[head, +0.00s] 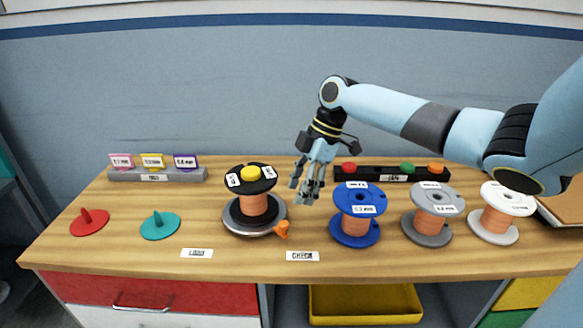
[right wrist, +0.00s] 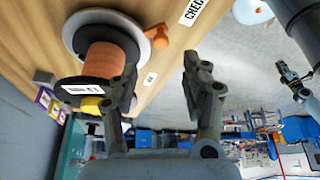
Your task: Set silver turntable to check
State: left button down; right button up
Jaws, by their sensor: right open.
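The silver turntable (head: 232,222) stands on the wooden table left of centre. It carries a black spool (head: 251,180) wound with copper wire, with a yellow knob on top. An orange pointer handle (head: 282,229) sticks out at the turntable's front right. The CHECK label (head: 302,256) lies in front and to the right, the other label (head: 197,253) to the left. My right gripper (head: 307,193) is open and empty, above and right of the turntable. In the right wrist view the turntable (right wrist: 72,27) and handle (right wrist: 157,36) show beyond the open fingers (right wrist: 160,80). A small gripper-like shape at that view's right seems to be my left gripper (right wrist: 290,78); its jaws are unclear.
A blue spool (head: 355,236), a grey spool (head: 427,234) and a white spool (head: 493,230) stand to the right. Red (head: 89,224) and teal (head: 160,228) discs lie at left. A tag rack (head: 158,177) and a dark bar (head: 390,175) stand behind.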

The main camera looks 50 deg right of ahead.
jog(key=shift+v, duration=1.5)
